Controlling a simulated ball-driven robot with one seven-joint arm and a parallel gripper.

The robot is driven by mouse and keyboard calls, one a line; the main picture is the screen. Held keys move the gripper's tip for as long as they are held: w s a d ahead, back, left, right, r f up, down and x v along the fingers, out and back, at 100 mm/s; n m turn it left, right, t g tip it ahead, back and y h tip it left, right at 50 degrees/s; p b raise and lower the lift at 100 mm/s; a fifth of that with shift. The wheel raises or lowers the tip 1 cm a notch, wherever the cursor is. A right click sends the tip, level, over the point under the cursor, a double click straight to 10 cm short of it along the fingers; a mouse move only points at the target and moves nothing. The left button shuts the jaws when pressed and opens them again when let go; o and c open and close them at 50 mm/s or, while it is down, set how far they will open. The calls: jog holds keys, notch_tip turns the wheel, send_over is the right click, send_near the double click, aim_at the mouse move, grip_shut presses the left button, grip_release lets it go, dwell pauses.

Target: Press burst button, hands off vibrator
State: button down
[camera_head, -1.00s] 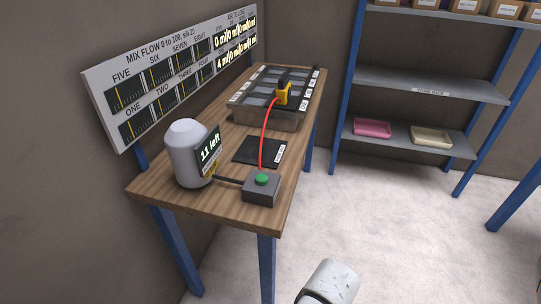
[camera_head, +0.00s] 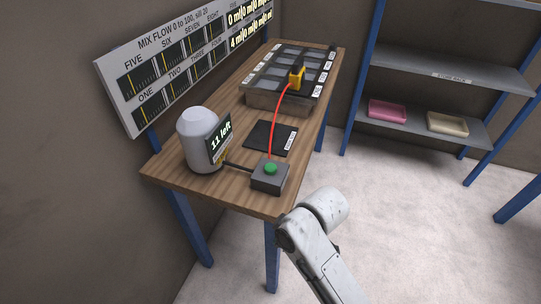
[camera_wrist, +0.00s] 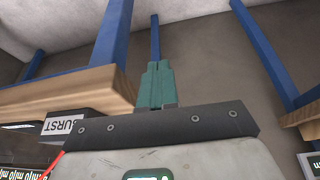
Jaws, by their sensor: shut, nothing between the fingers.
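The green button (camera_head: 271,168) sits on top of a dark grey box (camera_head: 269,180) at the table's near right corner. A box face with the label BURST (camera_wrist: 66,125) shows at the left of the wrist view. The yellow and black vibrator (camera_head: 297,77) stands on the compartment tray (camera_head: 276,103) at the far part of the table. A red cable runs from it towards the button box. My gripper (camera_wrist: 155,68) shows in the wrist view with its green fingers together and empty, beside the table edge. In the head view its fingers are out of sight.
A white canister (camera_head: 196,140) with a display reading "11 left" stands left of the button box. A black mat (camera_head: 262,136) lies between box and tray. A gauge panel (camera_head: 165,85) is behind. A shelf (camera_head: 415,122) holds pink and cream trays. Open floor lies right of the table.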

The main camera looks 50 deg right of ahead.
jog(key=w+d+r+p, duration=0.1)
jog(key=w+r, duration=0.1)
jog(key=r, duration=0.1)
jog(key=w+d+r+n+t+p, duration=0.1)
jog(key=w+d+r, duration=0.1)
jog(key=r, duration=0.1)
jog(key=w+d+r+n+t+p, duration=0.1)
jog(key=w+d+r, duration=0.1)
jog(key=w+r, duration=0.1)
jog(key=w+d+r+n+t+p, duration=0.2)
jog(key=w+d+r, duration=0.4)
jog(key=r, duration=0.4)
jog(key=shift+d+r+n+t+h+p, duration=0.35)
jog(key=shift+d+n+p, duration=0.25)
jog(key=shift+d+n, duration=0.35)
jog(key=shift+w+a+f, duration=0.1)
jog(key=shift+f, duration=0.15)
jog(key=b, duration=0.7)
send_over(273, 169)
notch_tip(273, 169, down, 7)
jog(key=shift+f, duration=0.75)
jog(key=shift+b, duration=0.3)
jog(key=shift+f, duration=0.4)
